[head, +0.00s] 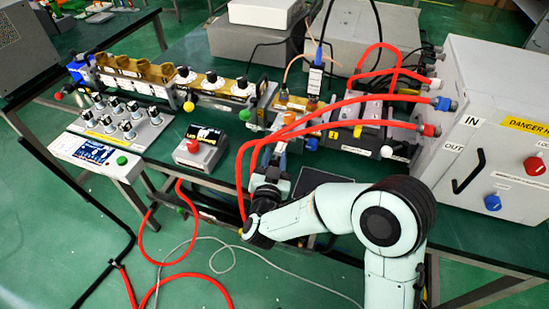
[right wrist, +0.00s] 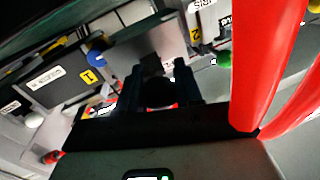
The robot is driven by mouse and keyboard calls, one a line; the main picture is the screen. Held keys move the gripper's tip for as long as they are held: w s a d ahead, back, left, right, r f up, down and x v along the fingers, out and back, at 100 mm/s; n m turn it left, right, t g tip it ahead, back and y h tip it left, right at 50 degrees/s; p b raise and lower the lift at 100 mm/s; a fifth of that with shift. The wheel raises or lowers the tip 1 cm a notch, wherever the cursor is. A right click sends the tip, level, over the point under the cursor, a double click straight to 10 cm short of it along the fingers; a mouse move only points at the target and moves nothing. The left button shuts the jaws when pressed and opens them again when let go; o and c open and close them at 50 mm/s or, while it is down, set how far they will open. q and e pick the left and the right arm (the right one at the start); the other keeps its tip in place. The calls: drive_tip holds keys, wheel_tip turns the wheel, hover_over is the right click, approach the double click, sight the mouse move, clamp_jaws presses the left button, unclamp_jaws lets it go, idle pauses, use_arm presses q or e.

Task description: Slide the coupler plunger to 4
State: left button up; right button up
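My right gripper (head: 281,146) reaches up to the front of the brass waveguide section (head: 290,104) in the middle of the bench. In the right wrist view its two dark fingers (right wrist: 160,84) stand apart, with a dark shape between and beyond them. I see no clear grip on anything. I cannot single out the coupler plunger or read its scale; the gripper and red hoses cover part of that area. My left gripper is not in view.
Red hoses (head: 345,104) run from the grey cabinet (head: 499,110) past my right gripper; they also cross the right wrist view (right wrist: 262,65). A small grey box with a red knob (head: 200,147) stands left of the gripper. A panel of knobs (head: 120,116) stands farther left.

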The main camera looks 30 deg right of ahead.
clamp_jaws()
drive_tip(key=shift+s+a, duration=0.35)
drive_tip(key=shift+a, duration=0.1)
drive_tip(key=o, duration=0.7)
unclamp_jaws()
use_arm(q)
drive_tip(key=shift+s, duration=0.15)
use_arm(e)
drive_tip(key=shift+o, duration=0.2)
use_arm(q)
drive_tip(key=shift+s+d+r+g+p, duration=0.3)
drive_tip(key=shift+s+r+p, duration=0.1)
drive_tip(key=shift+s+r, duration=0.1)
use_arm(e)
drive_tip(key=v, duration=1.3)
drive_tip(key=shift+s, duration=0.15)
drive_tip(key=shift+a, duration=0.1)
